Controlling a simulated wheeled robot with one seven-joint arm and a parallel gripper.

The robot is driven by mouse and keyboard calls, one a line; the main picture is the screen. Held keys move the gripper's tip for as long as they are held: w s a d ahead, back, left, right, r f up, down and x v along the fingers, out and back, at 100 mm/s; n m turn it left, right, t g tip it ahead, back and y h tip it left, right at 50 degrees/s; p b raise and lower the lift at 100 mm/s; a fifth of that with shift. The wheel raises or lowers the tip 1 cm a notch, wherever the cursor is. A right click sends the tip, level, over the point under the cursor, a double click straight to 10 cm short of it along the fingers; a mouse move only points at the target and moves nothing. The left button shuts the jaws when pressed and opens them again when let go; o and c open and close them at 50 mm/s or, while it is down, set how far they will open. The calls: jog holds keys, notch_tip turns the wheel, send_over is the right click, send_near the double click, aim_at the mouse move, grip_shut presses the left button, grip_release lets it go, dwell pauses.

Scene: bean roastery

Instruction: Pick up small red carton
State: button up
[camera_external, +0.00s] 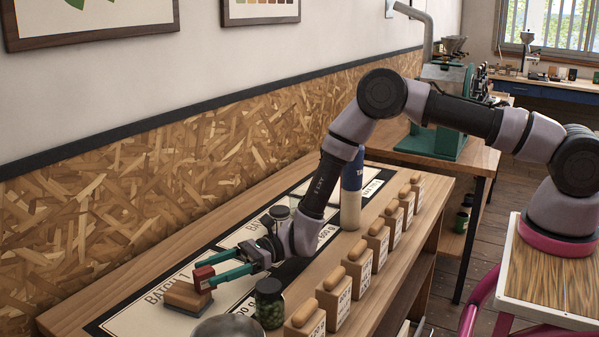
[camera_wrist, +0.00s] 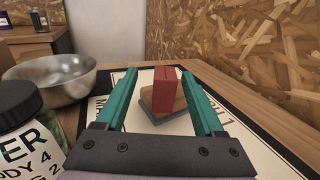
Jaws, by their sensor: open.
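The small red carton (camera_external: 203,278) stands upright on a brown wooden block with a dark base (camera_external: 187,297), on the printed mat. In the wrist view the red carton (camera_wrist: 166,90) is between the tips of my gripper (camera_wrist: 160,82), with the block (camera_wrist: 158,113) under it. My gripper (camera_external: 205,275) reaches in from the right in the external view, its two green fingers apart on either side of the carton. Whether either finger touches it is not clear.
A jar with a dark lid (camera_external: 269,304) and a metal bowl (camera_external: 228,327) stand near the gripper. A blue and beige cylinder (camera_external: 351,190) stands behind my arm. The chipboard wall (camera_external: 110,215) borders the table.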

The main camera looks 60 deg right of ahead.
aim_at(195, 277)
jog(key=x, duration=0.5)
jog(key=shift+w+f, duration=0.25)
jog(key=shift+w, duration=0.15)
grip_shut()
